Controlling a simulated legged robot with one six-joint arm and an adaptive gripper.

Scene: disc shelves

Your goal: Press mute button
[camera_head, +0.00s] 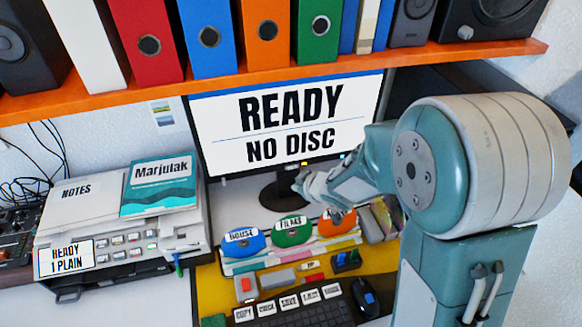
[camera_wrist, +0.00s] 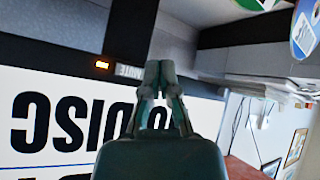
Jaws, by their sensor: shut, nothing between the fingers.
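The monitor (camera_head: 212,150) reads READY and NO DISC. In the wrist view the picture is upside down, and the lower bezel (camera_wrist: 60,58) carries a grey MUTE label (camera_wrist: 129,72) beside a small lit orange light (camera_wrist: 101,65). My gripper's fingertips (camera_wrist: 158,68) are together and empty, and overlap the bezel just right of the label. I cannot tell whether they touch it. In the head view my gripper (camera_head: 302,183) is in front of the monitor's lower edge, near its stand. A separate mute button is not clearly visible; the fingers may hide it.
An orange shelf (camera_head: 300,66) with binders runs above the monitor. A printer (camera_head: 175,228) stands at left. Below are labelled discs (camera_head: 243,241), a keyboard (camera_head: 300,312) and a mouse (camera_head: 366,300). My arm covers much of the right side.

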